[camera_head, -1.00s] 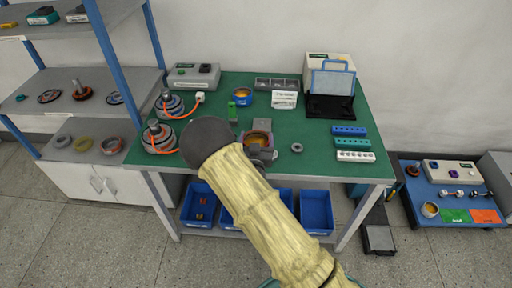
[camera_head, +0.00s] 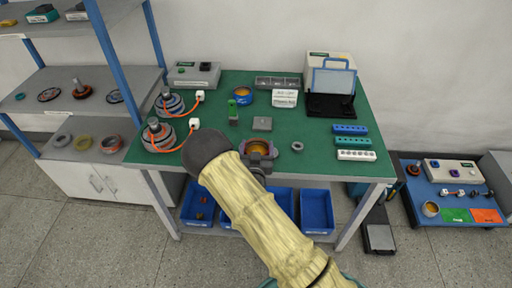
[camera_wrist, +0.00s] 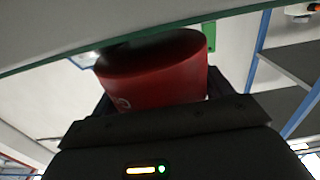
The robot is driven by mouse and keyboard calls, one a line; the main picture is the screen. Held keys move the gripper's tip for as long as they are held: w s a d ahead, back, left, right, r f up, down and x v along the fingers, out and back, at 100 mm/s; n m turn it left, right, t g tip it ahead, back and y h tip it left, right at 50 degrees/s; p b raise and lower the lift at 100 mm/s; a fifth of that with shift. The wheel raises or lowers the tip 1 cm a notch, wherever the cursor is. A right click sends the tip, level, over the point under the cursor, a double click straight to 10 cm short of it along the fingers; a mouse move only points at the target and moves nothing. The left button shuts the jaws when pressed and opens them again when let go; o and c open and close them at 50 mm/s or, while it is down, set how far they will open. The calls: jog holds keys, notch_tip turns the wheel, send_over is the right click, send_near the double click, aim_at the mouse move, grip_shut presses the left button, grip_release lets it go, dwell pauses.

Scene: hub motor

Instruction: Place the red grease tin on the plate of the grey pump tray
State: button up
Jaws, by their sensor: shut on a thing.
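My gripper (camera_head: 258,154) is shut on the red grease tin, over the front part of the green bench in the head view. The tin's amber contents (camera_head: 258,147) show from above. In the wrist view the red tin (camera_wrist: 165,80) sits between the dark fingers, its side facing the camera. The height of the tin above the bench is hard to tell.
On the green bench (camera_head: 315,128), a blue tin (camera_head: 242,97) and green block (camera_head: 232,113) stand behind. Hub motors (camera_head: 158,136) with orange cords are at left. A grey ring (camera_head: 297,146) and slotted blocks (camera_head: 355,155) are at right. Blue bins (camera_head: 316,210) sit below.

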jog(key=o, duration=1)
jog(key=shift+r, duration=0.1)
jog(key=shift+s+r+p, duration=0.1)
jog(key=shift+r+p, duration=0.35)
jog(key=shift+p, duration=0.15)
jog(key=s+b, duration=0.1)
jog(key=s, duration=0.7)
jog(key=s+b, duration=0.1)
jog(key=s, duration=0.3)
jog(key=shift+a+f+b, duration=0.15)
jog(key=shift+a+b, duration=0.1)
jog(key=shift+b, duration=0.05)
jog(key=shift+w+d, duration=0.1)
jog(key=shift+w, duration=0.05)
